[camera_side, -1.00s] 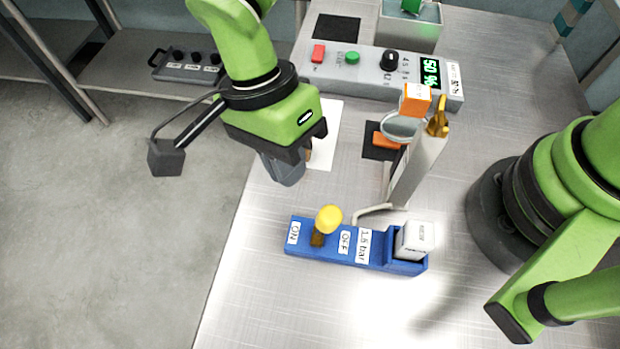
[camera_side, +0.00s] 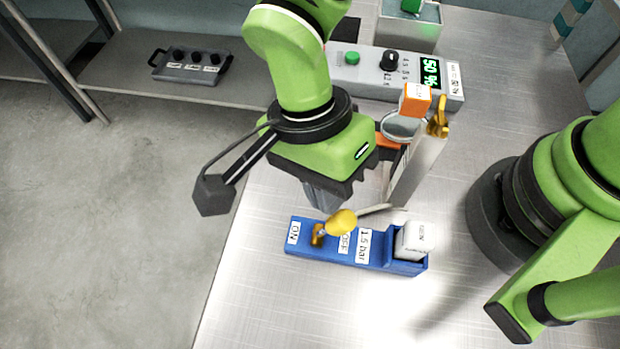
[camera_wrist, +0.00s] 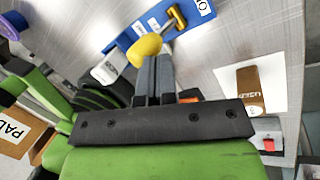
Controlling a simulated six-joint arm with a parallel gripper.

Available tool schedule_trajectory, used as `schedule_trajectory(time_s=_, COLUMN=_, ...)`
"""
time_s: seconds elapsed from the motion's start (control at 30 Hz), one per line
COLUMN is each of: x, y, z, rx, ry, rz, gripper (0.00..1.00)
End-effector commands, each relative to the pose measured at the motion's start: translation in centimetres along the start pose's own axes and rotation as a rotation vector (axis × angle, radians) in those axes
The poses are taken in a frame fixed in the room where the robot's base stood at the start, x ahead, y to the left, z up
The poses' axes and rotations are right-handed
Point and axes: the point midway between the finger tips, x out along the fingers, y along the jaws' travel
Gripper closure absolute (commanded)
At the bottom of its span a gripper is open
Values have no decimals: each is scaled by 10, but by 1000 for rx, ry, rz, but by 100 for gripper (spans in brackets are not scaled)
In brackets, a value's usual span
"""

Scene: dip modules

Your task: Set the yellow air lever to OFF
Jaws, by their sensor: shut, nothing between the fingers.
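The yellow air lever (camera_side: 340,221) stands on a blue base (camera_side: 380,253) with a label at the ON end, an OFF label (camera_side: 346,242) and a 1.5 bar label. The lever knob leans to the right, over the OFF label side. My gripper (camera_side: 322,205) is shut and empty, just behind the knob in the side view. In the wrist view the knob (camera_wrist: 145,50) is right at my fingertips (camera_wrist: 153,60); it looks touching or nearly so. The lever's brass stem (camera_side: 318,234) is on the left of the knob.
A white block (camera_side: 414,240) sits at the base's right end. The metal table is clear in front of the base.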

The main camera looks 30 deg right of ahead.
Motion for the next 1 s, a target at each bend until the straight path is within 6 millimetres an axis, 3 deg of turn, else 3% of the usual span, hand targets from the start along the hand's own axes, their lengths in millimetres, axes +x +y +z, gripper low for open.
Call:
schedule_trajectory(time_s=0.47, x=3, y=7, z=-4, rx=0, ry=4, rz=7, gripper=100)
schedule_trajectory(time_s=1.0, x=0, y=-11, z=4, rx=0, ry=1, rz=1, gripper=100)
